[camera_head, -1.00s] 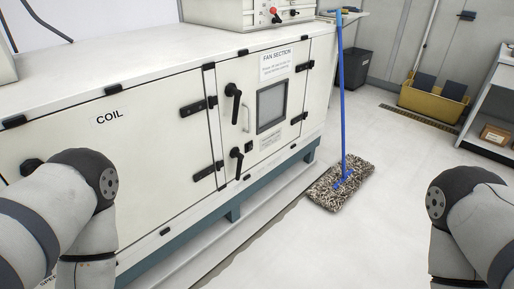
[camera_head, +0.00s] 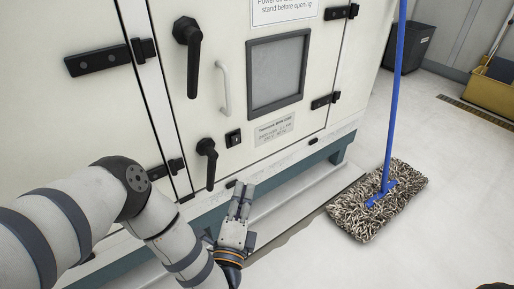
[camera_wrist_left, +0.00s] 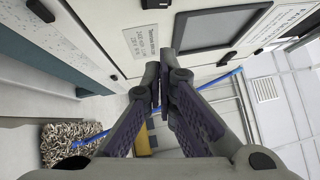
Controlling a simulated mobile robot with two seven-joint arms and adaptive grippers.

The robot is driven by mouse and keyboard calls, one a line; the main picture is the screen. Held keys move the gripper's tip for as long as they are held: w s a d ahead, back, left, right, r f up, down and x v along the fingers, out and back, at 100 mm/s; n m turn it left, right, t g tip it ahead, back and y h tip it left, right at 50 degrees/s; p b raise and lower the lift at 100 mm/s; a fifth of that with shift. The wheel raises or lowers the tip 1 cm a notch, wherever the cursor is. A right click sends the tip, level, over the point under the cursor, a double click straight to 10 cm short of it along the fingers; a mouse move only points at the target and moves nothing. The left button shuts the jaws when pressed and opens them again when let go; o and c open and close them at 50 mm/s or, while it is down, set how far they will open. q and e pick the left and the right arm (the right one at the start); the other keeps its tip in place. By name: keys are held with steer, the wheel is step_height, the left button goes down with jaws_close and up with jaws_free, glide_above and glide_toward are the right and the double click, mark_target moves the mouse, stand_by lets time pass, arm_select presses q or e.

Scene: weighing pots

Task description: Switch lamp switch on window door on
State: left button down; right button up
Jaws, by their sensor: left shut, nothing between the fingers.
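The window door (camera_head: 226,65) is a pale panel with a dark-framed window (camera_head: 278,72), which also shows in the left wrist view (camera_wrist_left: 218,28). A small black lamp switch (camera_head: 233,138) sits on it below the pale grab handle (camera_head: 225,90). Whether its lamp is on cannot be told. My left gripper (camera_head: 242,188) is shut and empty, below the switch near the door's lower edge and apart from the switch. Its fingers (camera_wrist_left: 164,72) point up in the left wrist view. My right gripper is out of view.
Two black lever handles (camera_head: 190,55) (camera_head: 207,162) stick out left of the switch. A label plate (camera_head: 274,128) is to its right. A mop (camera_head: 378,205) with a blue pole stands on the floor at right. A dark bin (camera_head: 408,48) is behind it.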

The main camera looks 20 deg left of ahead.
arm_select(q)
steer(key=b, duration=0.3)
glide_toward(235, 140)
steer(key=w+d, duration=0.4)
steer(key=w, duration=0.1)
steer(key=w+a, duration=0.1)
steer(key=w+a+b, duration=0.1)
steer(key=shift+w+a+r, duration=0.15)
steer(key=shift+w+a, duration=0.05)
steer(key=shift+a, duration=0.05)
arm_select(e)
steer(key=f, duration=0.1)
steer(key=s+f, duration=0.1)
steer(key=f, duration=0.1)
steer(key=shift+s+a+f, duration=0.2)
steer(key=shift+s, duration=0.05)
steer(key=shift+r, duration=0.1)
